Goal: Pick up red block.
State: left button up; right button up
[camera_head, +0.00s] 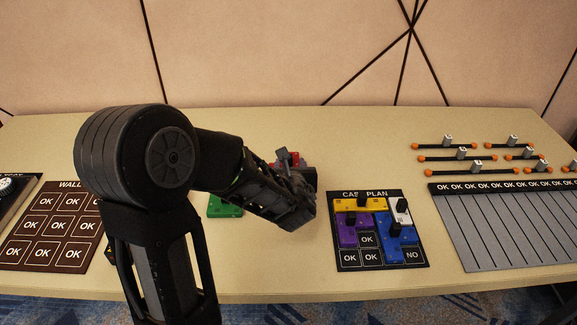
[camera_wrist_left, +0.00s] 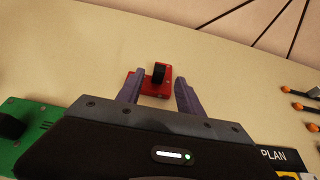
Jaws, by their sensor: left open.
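The red block (camera_wrist_left: 148,88) with a black knob on top lies on the table in the left wrist view. In the head view only a little of the red block (camera_head: 296,158) shows past my gripper. My left gripper (camera_head: 290,162) reaches over the table from the left. In the left wrist view the fingers of my left gripper (camera_wrist_left: 159,80) are apart, one on each side of the knob. Whether they touch the block cannot be told. My right gripper is not in view.
A green block (camera_head: 222,207) lies beside my left arm. The plan board (camera_head: 379,194) with yellow, purple, blue and white blocks is to the right. A wall board (camera_head: 57,226) is at the left. A grey slotted panel (camera_head: 512,228) and orange-ended rods (camera_head: 457,158) are at the right.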

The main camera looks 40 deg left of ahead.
aim_at(294, 161)
pick_arm(q)
jog(key=x, duration=0.4)
jog(key=shift+a, duration=0.1)
dwell(0.4)
grip_shut()
dwell(1.3)
